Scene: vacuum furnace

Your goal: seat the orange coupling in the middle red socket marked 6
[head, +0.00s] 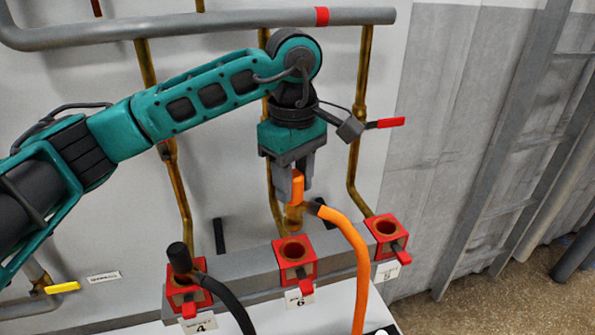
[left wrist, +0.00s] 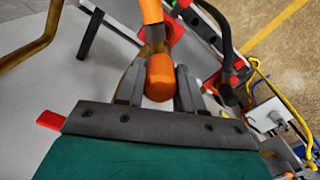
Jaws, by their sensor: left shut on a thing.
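The orange coupling (head: 297,186) has an orange top, a brass lower end and an orange hose (head: 350,238) leaving its side. My left gripper (head: 294,182) is shut on its orange top and holds it upright. In the left wrist view the coupling (left wrist: 160,78) sits between both fingers (left wrist: 160,88). The middle red socket (head: 294,258), marked 6, is just below the brass end, its round opening showing. A small gap seems to separate them, but contact is hard to judge. In the left wrist view a red socket is partly hidden behind the coupling. My right gripper is not in view.
The left red socket (head: 188,297), marked 4, carries a black coupling with a black hose (head: 232,303). The right red socket (head: 386,230) is empty. All sit along a grey bar (head: 336,246). Brass pipes (head: 362,110) and a red valve handle (head: 391,123) stand close behind the gripper.

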